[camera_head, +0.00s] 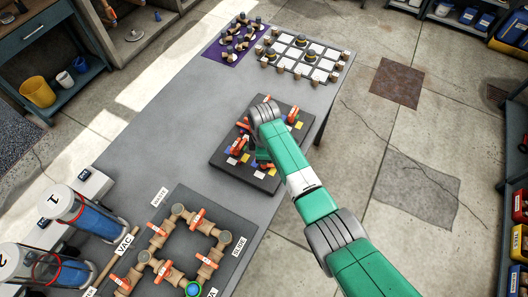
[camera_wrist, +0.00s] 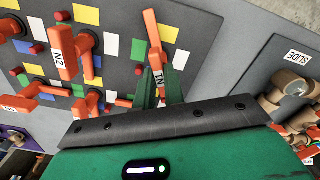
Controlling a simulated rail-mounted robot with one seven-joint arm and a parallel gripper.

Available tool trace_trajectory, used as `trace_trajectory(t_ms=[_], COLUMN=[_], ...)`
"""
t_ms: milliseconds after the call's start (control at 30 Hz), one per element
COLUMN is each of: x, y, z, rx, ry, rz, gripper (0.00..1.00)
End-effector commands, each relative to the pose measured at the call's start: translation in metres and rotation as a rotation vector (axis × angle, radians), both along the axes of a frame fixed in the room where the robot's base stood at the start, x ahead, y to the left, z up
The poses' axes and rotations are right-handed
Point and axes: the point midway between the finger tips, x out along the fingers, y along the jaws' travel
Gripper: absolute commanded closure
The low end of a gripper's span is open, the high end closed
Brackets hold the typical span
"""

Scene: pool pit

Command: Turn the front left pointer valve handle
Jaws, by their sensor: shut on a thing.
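The dark valve board (camera_head: 222,163) lies on the grey table with several orange pointer handles on it. My gripper (camera_wrist: 159,84) is over the board, its green fingers shut on an orange pointer handle (camera_wrist: 153,30). The handle has a white label that seems to read N1, and its free end sticks out past the fingers, up in the wrist view. A neighbouring orange handle (camera_wrist: 63,52), labelled N2, stands to the left of it, apart from my fingers. In the head view my arm hides part of the board and the held handle.
Coloured squares and small buttons cover the board around the handles. A pipe panel with orange valves (camera_head: 197,218) lies nearer on the table. A tic-tac-toe style grid board (camera_head: 285,52) and a purple mat (camera_head: 215,50) are at the far end. The floor on the right is open.

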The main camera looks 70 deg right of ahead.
Motion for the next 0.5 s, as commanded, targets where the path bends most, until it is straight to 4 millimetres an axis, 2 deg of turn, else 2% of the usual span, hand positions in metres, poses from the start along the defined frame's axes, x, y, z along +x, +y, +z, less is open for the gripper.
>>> trace_trajectory(t_ms=[33, 500], x=[0.0005, 0.0009], y=[0.0, -0.0004], z=[0.0046, 0.0041], rx=[0.001, 0.0], ry=[0.0, -0.001], rz=[-0.041, -0.487], gripper=[1.0, 1.0])
